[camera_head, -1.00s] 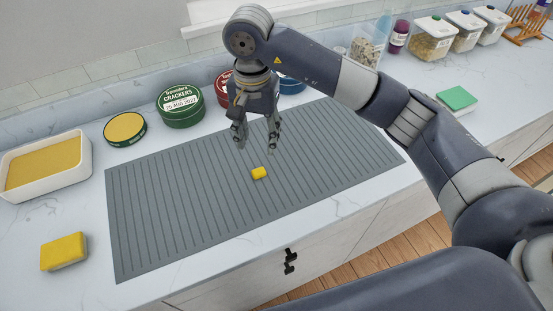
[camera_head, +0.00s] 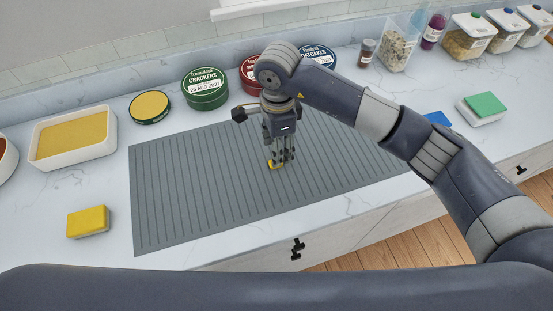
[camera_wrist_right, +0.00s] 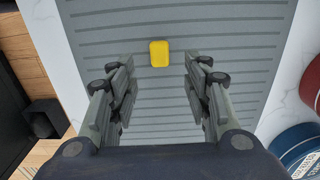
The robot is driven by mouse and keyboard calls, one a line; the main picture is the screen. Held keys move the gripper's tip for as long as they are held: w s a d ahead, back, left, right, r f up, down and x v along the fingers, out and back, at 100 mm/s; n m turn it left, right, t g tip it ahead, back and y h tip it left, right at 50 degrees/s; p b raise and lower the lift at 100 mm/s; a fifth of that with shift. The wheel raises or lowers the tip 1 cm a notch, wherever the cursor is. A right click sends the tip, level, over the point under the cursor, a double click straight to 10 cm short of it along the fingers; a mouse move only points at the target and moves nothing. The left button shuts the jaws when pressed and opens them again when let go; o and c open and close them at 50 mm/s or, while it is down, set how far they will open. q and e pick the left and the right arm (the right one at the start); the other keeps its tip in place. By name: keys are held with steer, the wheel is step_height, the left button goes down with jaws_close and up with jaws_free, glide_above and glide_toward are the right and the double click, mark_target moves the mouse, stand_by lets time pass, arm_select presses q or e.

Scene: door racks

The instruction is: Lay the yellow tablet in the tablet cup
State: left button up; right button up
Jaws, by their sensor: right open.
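The yellow tablet (camera_wrist_right: 159,53) is a small rounded block lying on the grey ribbed mat (camera_head: 185,190). In the head view only a yellow bit of it (camera_head: 273,167) shows at the fingertips. My right gripper (camera_head: 280,160) points down over the mat at the tablet. In the wrist view its two open fingers (camera_wrist_right: 158,80) stand apart, with the tablet lined up between them and clear of both; contact is not seen. I cannot pick out the tablet cup in these frames. My left gripper is not in view.
A green sponge (camera_head: 483,106) lies at right. The mat's left part is clear.

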step_height(320, 180, down, 4)
steer(key=p, duration=0.3)
steer(key=shift+s+f, duration=0.1)
steer(key=shift+f, duration=0.6)
steer(key=c, duration=0.9)
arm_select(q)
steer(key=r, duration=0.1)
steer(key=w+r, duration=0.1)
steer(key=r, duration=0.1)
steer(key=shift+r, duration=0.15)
arm_select(e)
steer(key=shift+c, duration=0.2)
